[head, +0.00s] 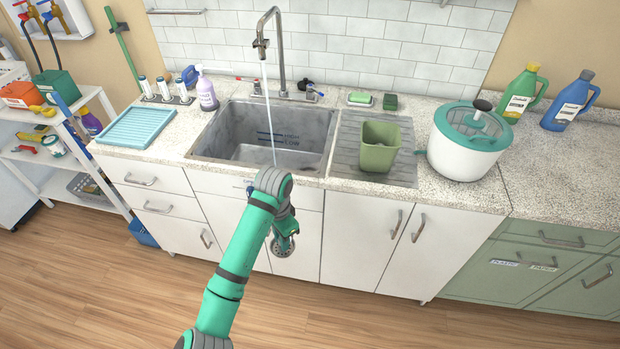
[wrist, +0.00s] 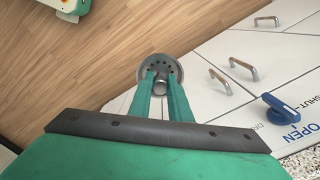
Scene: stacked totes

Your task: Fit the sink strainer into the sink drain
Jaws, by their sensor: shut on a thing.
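The sink strainer (wrist: 160,68) is a round grey metal disc with small holes and a central knob. My gripper (wrist: 160,84) is shut on its knob in the wrist view. In the head view the strainer (head: 283,246) hangs below my gripper (head: 285,228), in front of the white cabinet doors and below the counter edge. The sink (head: 225,152) is a grey basin behind and above my arm, with HIGH and LOW marks on its back wall. A stream of water falls from the tap (head: 262,45) towards it. The drain is not visible in the head view; the basin's front hides the floor partly.
A green bin (head: 379,146) stands on the drainboard right of the sink. A white and teal salad spinner (head: 466,142) is farther right. A teal tray (head: 148,126) and a soap bottle (head: 206,92) are left. A blue lever (wrist: 281,108) sits on the cabinet front.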

